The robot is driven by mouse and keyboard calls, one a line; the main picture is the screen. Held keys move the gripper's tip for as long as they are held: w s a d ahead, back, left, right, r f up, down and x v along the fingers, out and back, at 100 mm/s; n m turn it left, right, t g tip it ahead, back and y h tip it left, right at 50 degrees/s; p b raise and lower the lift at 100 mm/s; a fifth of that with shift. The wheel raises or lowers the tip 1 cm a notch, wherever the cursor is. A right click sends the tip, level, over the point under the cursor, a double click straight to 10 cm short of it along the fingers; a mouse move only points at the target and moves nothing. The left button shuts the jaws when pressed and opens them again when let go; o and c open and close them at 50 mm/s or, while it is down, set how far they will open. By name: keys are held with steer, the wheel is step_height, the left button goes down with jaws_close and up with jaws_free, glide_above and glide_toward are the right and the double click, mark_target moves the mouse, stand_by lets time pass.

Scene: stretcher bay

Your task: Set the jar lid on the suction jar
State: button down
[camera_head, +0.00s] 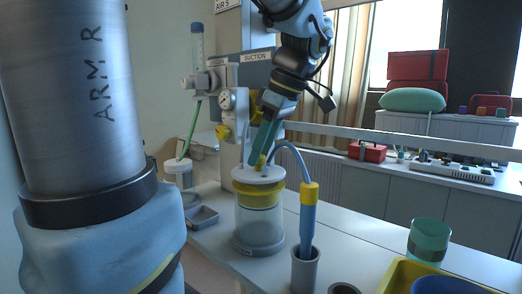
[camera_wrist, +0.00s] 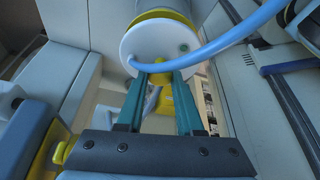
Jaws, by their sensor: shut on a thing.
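The white jar lid (camera_head: 259,174) is at the top of the suction jar (camera_head: 258,228), a clear cylinder with a yellow collar. The lid looks roughly level and close over the collar; I cannot tell whether it is fully seated. My gripper (camera_head: 261,159), with green fingers, comes down from above and is shut on the lid's yellow knob. In the wrist view, my gripper (camera_wrist: 166,70) has its fingertips on both sides of the knob. The lid (camera_wrist: 148,40) shows there as a white disc, with the jar's yellow collar behind it.
A blue hose (camera_head: 292,150) arches from the lid area to a blue wand with a yellow collar (camera_head: 310,194) in a grey cup (camera_head: 305,272). A suction unit (camera_head: 228,101) stands behind. A green cup (camera_head: 429,240) and yellow tray (camera_head: 402,276) are at the right. The counter's middle is clear.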

steer(key=shift+f+b, duration=0.7)
steer(key=shift+b, duration=0.1)
stand_by(1.4)
jaws_free()
stand_by(0.8)
stand_by(0.4)
steer(key=p+v, duration=0.5)
steer(key=v, duration=0.3)
steer(key=shift+r+p, duration=0.25)
steer(key=shift+p, duration=0.05)
stand_by(0.8)
steer(key=shift+a, duration=0.1)
stand_by(0.5)
